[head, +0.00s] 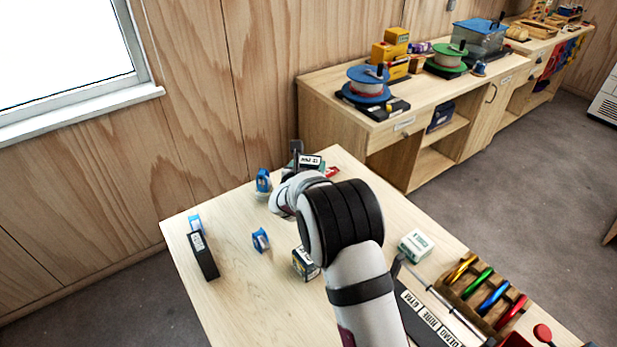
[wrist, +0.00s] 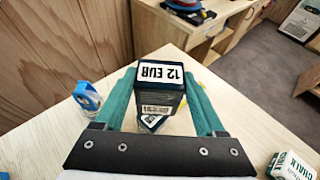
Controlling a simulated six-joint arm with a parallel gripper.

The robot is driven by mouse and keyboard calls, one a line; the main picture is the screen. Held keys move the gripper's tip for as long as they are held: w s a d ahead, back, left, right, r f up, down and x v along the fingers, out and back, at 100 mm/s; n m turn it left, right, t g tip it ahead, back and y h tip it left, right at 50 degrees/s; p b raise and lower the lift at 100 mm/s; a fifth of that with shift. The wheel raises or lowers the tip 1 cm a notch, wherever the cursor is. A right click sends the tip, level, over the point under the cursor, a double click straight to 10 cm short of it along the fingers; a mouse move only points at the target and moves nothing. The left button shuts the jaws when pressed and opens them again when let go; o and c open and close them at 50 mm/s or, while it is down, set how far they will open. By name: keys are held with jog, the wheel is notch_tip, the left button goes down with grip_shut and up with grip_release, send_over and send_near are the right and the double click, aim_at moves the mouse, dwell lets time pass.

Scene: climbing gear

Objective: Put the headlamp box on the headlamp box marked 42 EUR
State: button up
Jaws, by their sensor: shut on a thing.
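My gripper (wrist: 158,105) is shut on a dark box (wrist: 158,90) with a white label reading 12 EUR and a barcode below it. The teal fingers stand on both sides of the box. In the head view the held box (head: 311,161) shows at the far corner of the light table, partly hidden by my wrist. I cannot make out a 42 EUR mark anywhere.
A white-green chalk box (head: 415,245) and a rack of coloured gear (head: 485,290) are at the right. The front left of the table is clear.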

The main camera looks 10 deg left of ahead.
jog(key=shift+f, duration=1.95)
jog(key=shift+f, duration=0.1)
